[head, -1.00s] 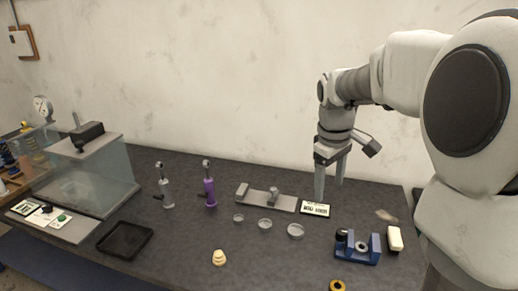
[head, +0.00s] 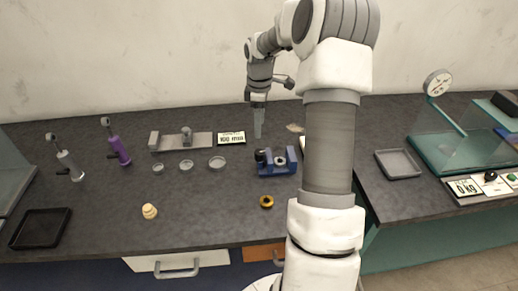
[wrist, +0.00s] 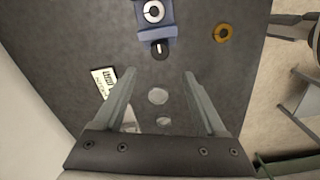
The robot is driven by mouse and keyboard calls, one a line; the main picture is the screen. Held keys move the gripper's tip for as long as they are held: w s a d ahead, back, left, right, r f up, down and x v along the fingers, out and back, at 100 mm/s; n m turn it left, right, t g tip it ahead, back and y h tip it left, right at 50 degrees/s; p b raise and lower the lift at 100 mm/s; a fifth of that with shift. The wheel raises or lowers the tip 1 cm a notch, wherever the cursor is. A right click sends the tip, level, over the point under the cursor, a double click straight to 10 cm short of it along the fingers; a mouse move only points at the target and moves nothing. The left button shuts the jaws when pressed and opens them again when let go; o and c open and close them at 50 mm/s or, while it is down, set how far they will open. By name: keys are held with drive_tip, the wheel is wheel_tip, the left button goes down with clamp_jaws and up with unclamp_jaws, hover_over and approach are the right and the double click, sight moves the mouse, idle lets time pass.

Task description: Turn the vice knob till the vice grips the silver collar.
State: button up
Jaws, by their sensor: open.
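The blue vice (head: 285,168) stands on the dark bench, with the silver collar (head: 281,160) seated between its jaws. Its dark vice knob (head: 261,157) sticks out at the left side. The wrist view shows the vice (wrist: 155,33) at the top, the collar (wrist: 153,11) in it and the knob (wrist: 159,51) pointing towards my gripper. My gripper (head: 258,134) hangs pointing down behind the vice. Its fingers (wrist: 158,74) are apart and empty, and the knob lies beyond their tips in the wrist view. Whether the jaws touch the collar is too small to tell.
A small display (head: 231,138) and several clear discs (head: 217,163) lie left of the vice. A yellow ring (head: 266,202) lies in front of it. My arm hides the bench to its right. A grey tray (head: 398,164) stands further right.

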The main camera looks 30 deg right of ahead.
sight(259, 152)
wheel_tip(259, 152, down, 11)
drive_tip(key=shift+r, duration=0.1)
idle(0.3)
clamp_jaws()
